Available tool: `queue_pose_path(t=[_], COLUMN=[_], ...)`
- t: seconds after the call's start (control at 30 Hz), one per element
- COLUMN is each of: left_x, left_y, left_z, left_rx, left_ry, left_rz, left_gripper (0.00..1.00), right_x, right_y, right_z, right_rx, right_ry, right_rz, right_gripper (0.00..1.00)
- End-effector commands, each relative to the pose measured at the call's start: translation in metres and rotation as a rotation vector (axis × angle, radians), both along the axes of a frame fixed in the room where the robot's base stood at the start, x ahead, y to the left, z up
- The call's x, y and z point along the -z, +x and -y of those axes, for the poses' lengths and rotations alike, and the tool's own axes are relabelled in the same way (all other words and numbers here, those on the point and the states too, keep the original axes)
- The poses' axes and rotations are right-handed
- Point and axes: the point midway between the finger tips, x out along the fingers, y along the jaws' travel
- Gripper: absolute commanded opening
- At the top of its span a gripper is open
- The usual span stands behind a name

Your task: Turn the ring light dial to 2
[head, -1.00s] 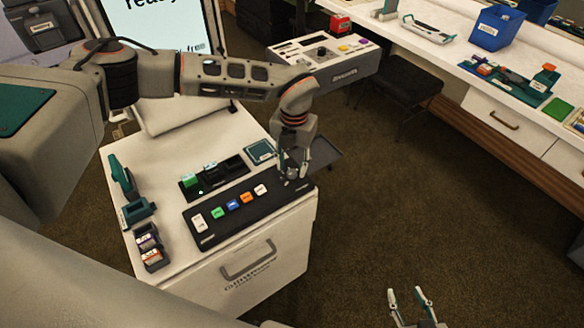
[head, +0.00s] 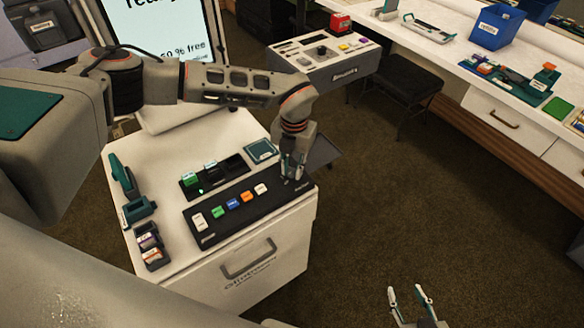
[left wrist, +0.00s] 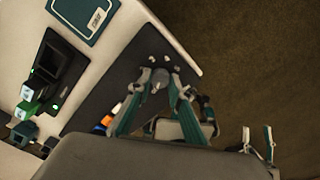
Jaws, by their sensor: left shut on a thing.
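The ring light dial (left wrist: 160,76) is a small grey round knob at the right end of a black control panel (head: 222,234), with pale marks around it in the left wrist view. I cannot read its numbers or setting. My left gripper (head: 291,176) reaches down over the panel's right end and is shut on the dial, its fingers at either side of the knob. It also shows in the left wrist view (left wrist: 158,86). In the head view the fingers mostly hide the dial. My right gripper (head: 408,294) is open and empty over the floor, away from the panel.
The panel carries a white switch (head: 198,221) and several coloured buttons. A screen (head: 160,30) stands behind the white cabinet (head: 165,215). Open floor lies to the right.

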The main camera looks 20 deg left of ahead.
Motion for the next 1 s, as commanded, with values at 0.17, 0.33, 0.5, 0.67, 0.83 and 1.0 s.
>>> queue_pose_path(t=[0.17,0.33,0.5,0.67,0.83,1.0], left_x=[-0.0002,-0.0005,-0.0002,-0.0007,-0.0005,-0.0005], left_y=[0.0,0.0004,0.0003,0.0007,0.0003,0.0005], left_z=[-0.0004,-0.0007,-0.0012,-0.0011,-0.0014,-0.0018], left_rx=[0.069,0.188,0.344,0.498,0.66,0.821], left_ry=[0.0,0.001,0.001,0.001,0.0,0.001], left_rz=[0.0,0.0,0.001,0.002,0.001,0.001], left_gripper=[0.0,0.0,0.0,0.0,0.0,0.0], right_x=[0.0006,0.0018,0.0039,0.0051,0.0053,0.0051], right_y=[0.0,-0.0003,-0.0009,-0.0013,-0.0012,-0.0011], right_z=[0.0002,0.0002,0.0005,0.0005,0.0005,0.0005], right_rx=[0.0,0.0,0.0,0.001,0.001,0.001], right_ry=[0.0,0.0,-0.001,-0.002,-0.002,-0.002], right_rz=[0.0,-0.001,-0.004,-0.006,-0.006,-0.005], right_gripper=[0.4,0.4,0.4,0.4,0.4,0.4])
